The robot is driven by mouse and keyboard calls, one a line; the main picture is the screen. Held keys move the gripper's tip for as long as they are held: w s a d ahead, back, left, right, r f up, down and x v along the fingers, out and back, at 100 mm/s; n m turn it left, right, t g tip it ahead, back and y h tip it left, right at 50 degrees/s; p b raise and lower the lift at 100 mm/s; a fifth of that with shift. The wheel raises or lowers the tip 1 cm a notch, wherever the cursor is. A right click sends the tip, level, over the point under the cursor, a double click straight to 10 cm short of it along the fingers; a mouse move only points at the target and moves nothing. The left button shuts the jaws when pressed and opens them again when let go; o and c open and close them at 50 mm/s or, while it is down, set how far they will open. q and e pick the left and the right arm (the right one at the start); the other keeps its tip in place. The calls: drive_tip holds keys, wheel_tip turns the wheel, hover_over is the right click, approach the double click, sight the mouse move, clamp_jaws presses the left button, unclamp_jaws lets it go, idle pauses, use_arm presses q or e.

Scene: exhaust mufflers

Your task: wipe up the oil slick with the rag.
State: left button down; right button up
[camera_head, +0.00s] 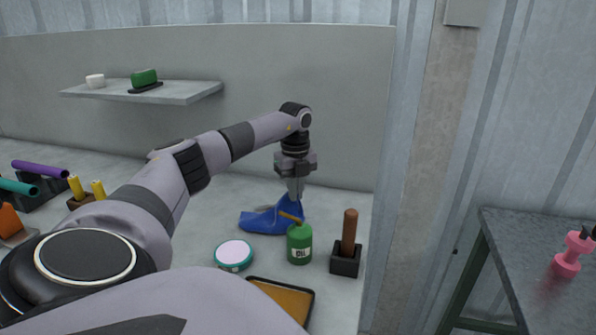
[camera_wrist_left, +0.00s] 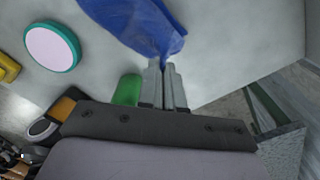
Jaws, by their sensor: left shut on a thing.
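A blue rag (camera_head: 262,222) lies bunched on the grey bench top, with one end raised to my left gripper (camera_head: 297,194). My left gripper points down and is shut on that raised end. In the left wrist view the rag (camera_wrist_left: 145,24) spreads out from the closed fingertips (camera_wrist_left: 164,66). I see no oil slick in either view; whether one lies under the rag I cannot tell. My right gripper is not in view.
A green oil bottle (camera_head: 300,246) stands close in front of the rag. A teal-rimmed tin (camera_head: 233,254), a dark block with a brown handle (camera_head: 347,258) and a dark-rimmed orange tray (camera_head: 291,299) are nearby. A wall shelf (camera_head: 185,93) is behind. A side table (camera_head: 511,240) is right.

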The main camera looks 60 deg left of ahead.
use_arm(q)
wheel_tip(320, 180, down, 7)
drive_tip(key=b, duration=0.2)
drive_tip(key=shift+r+b, duration=0.2)
drive_tip(key=shift+b, duration=0.1)
drive_tip(key=shift+c, duration=1.4)
unclamp_jaws()
drive_tip(key=shift+f, duration=0.1)
drive_tip(key=shift+f+b, duration=0.4)
drive_tip(key=shift+f, duration=0.6)
drive_tip(key=shift+r, duration=0.1)
drive_tip(key=shift+c, duration=1.3)
drive_tip(key=shift+d, duration=0.1)
clamp_jaws()
